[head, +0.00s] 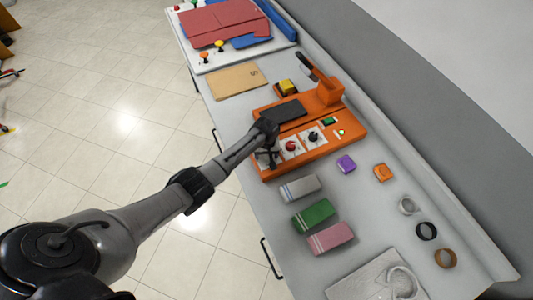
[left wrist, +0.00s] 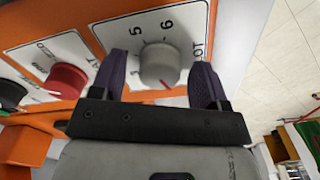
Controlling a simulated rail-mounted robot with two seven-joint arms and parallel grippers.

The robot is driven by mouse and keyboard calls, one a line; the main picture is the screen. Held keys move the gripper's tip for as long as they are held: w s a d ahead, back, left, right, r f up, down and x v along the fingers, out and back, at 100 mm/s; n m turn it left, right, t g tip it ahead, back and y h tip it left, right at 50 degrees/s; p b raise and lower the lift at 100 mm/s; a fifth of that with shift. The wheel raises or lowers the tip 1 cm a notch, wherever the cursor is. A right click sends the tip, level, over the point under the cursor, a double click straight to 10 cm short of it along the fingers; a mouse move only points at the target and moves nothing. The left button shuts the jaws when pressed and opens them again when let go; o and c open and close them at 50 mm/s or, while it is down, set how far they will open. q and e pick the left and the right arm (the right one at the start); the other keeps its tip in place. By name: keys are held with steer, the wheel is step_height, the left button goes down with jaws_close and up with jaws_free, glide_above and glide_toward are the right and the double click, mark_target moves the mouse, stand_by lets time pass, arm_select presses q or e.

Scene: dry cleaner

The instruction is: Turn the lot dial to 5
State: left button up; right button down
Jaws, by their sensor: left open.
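The lot dial (left wrist: 158,62) is a grey round knob on a white plate in the left wrist view. The numbers 5 and 6 show above it and the letters "OT" to its right. A red mark shows at the knob's lower edge, pointing away from the 5 and 6. My left gripper (left wrist: 160,75) is open, with one dark finger on each side of the knob; whether they touch it I cannot tell. In the head view my left gripper (head: 268,149) is at the near-left end of the orange machine (head: 340,150) and hides most of the dial. My right gripper is out of view.
A red dial (left wrist: 67,80) sits beside the lot dial, and a black dial (head: 313,136) lies farther along the panel. Grey, green (head: 314,216) and pink blocks lie in front of the machine. A brown envelope (head: 236,80) lies behind it.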

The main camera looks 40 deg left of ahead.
arm_select(q)
steer(key=c, duration=0.9)
